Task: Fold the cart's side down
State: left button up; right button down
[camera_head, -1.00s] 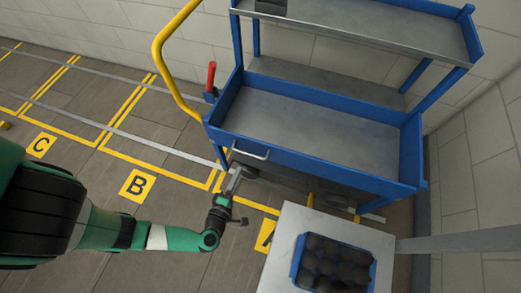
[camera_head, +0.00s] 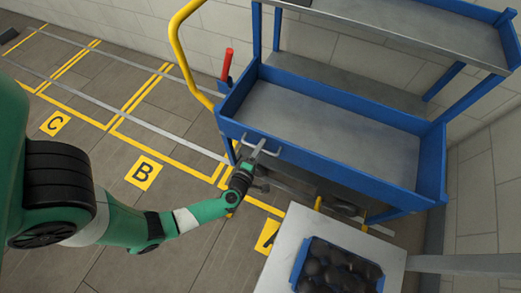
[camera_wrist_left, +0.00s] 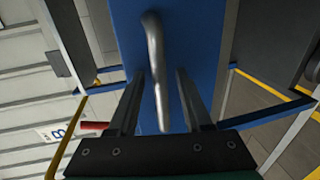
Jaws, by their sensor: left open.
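The blue cart (camera_head: 340,165) stands with its front side panel (camera_head: 330,158) upright along the tray. A silver bar handle (camera_head: 275,152) sits near the left end of that panel. My left gripper (camera_head: 258,153) is at this handle. In the left wrist view, the open fingers of the left gripper (camera_wrist_left: 158,85) point at the blue panel (camera_wrist_left: 185,45), and the metal handle (camera_wrist_left: 155,60) runs between them. I cannot tell whether a finger touches it. My right gripper is not in view.
A red lever (camera_head: 227,65) and a yellow push bar (camera_head: 178,50) are at the cart's left end. A pale table (camera_head: 285,250) with a blue crate (camera_head: 298,262) of dark bottles stands in front. The floor to the left is clear, with yellow markings.

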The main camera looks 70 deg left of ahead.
pick_arm(q)
jog(key=shift+c, duration=0.2)
grip_shut()
dwell(1.3)
